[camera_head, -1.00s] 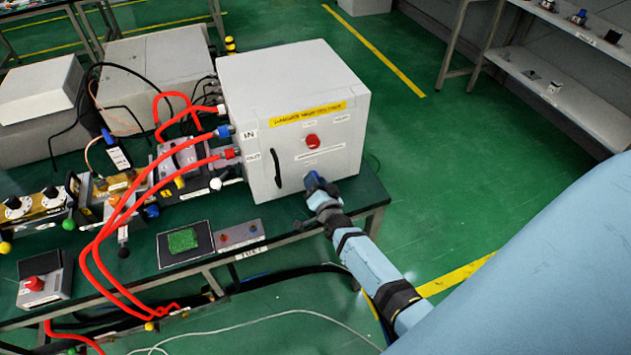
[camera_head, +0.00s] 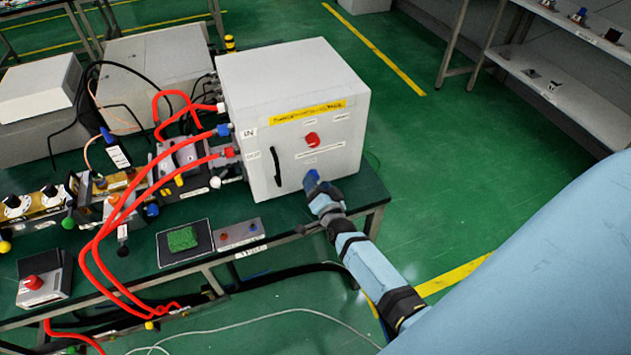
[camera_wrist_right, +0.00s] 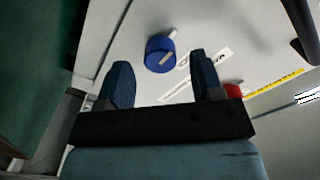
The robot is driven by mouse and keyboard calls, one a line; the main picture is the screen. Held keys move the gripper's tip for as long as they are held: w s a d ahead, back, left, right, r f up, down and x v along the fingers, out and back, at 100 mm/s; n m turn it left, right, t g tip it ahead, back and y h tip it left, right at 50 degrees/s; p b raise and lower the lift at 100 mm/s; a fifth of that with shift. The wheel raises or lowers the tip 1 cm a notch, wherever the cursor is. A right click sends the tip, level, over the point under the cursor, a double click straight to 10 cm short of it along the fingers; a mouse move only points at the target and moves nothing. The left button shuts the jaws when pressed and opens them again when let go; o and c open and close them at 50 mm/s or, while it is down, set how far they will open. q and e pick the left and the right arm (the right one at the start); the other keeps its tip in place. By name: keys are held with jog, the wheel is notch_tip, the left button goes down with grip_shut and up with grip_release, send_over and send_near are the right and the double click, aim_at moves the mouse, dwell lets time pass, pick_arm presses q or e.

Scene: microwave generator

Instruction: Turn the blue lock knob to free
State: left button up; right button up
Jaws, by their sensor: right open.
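The blue lock knob (camera_wrist_right: 160,55) is on the front face of the white box, with a pale pointer bar across it. In the right wrist view it sits just beyond and between my right gripper's (camera_wrist_right: 160,85) fingertips, apart from both. The fingers are open and empty. My left gripper is not in view.
The white box (camera_head: 240,82) has a red knob (camera_head: 312,139) above and a black door handle (camera_head: 276,167) to the left. Red hoses (camera_head: 97,245) run across the bench at left. Green floor (camera_head: 440,165) is clear to the right.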

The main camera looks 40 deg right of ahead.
jog(key=b+v, duration=0.1)
jog(key=v, duration=1.1)
jog(key=shift+s, duration=0.1)
jog(key=s+a+n+g+y+p, duration=0.3)
jog(key=s+a+n+g+y, duration=0.3)
jog(key=s+a+n, duration=0.7)
jog(key=shift+a+r+n+y, duration=0.25)
jog(key=shift+r+n+y, duration=0.15)
jog(key=shift+n+y, duration=0.4)
